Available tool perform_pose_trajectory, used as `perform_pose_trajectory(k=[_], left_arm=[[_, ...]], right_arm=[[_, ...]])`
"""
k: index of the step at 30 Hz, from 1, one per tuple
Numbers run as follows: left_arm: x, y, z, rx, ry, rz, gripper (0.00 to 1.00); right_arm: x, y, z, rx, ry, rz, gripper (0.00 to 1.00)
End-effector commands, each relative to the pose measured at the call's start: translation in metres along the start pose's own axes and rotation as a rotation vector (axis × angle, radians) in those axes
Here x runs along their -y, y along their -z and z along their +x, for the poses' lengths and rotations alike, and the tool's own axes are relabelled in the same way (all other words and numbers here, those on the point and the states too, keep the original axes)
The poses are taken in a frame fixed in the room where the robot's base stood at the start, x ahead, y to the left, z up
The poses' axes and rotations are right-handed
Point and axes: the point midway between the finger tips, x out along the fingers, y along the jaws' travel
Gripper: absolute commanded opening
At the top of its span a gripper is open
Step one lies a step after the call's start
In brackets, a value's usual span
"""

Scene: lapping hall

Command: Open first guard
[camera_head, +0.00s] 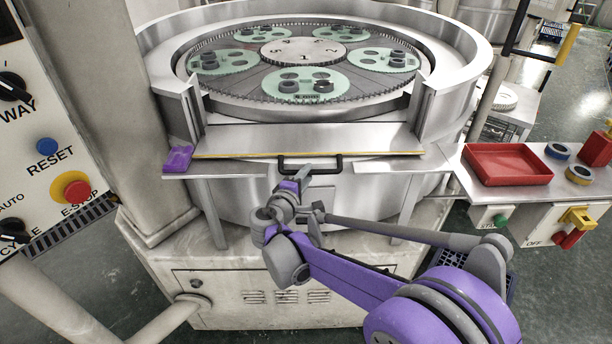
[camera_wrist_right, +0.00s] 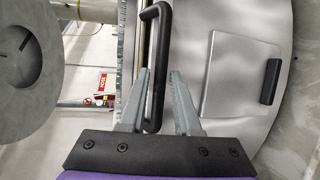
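The guard (camera_head: 300,139) is a flat metal panel with a yellow lower edge, spanning the gap between two upright posts at the front of the round lapping machine. Its black bar handle (camera_head: 310,163) sits at the middle of that edge and also shows in the right wrist view (camera_wrist_right: 157,60). My right gripper (camera_head: 292,186) is at the handle. In the wrist view its two grey fingers (camera_wrist_right: 160,78) stand apart, with part of the handle between them, nearer the left finger. Whether either finger touches it I cannot tell. My left gripper is not in view.
A purple object (camera_head: 178,158) lies at the guard's left end. A control panel (camera_head: 52,140) with an E-stop stands at left. At right a shelf carries a red tray (camera_head: 507,163) and rings. The wrist view shows a second black handle (camera_wrist_right: 270,82) on a panel.

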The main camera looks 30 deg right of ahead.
Motion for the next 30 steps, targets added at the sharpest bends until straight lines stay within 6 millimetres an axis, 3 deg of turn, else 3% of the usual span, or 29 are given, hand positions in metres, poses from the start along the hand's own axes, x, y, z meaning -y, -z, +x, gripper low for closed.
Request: perform_pose_trajectory(k=[1,5,30], left_arm=[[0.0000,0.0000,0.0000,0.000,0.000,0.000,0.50],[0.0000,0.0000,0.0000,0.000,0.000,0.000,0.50],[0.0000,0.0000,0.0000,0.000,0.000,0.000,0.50]], right_arm=[[0.0000,0.0001,-0.0002,0.000,0.000,0.000,0.21],[-0.0001,0.0001,-0.0002,0.000,0.000,0.000,0.00],[-0.0001,0.0002,-0.0004,0.000,0.000,0.000,0.00]])
